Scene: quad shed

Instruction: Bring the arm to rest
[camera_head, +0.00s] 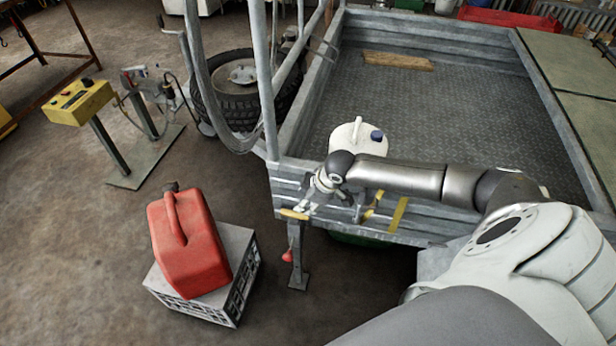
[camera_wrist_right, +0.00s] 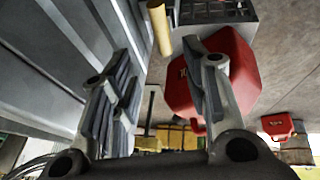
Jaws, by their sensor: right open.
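My right arm reaches in from the lower right in the head view, across the front wall of the grey trailer (camera_head: 450,215). My right gripper (camera_head: 308,203) hangs at the trailer's front left corner, close to a yellow-topped post. In the right wrist view my right gripper (camera_wrist_right: 157,55) has its two fingers well apart, with nothing held between them. My left gripper is not in view.
A white canister (camera_head: 352,140) stands in the trailer behind my forearm. A yellow control box (camera_head: 80,100) stands left.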

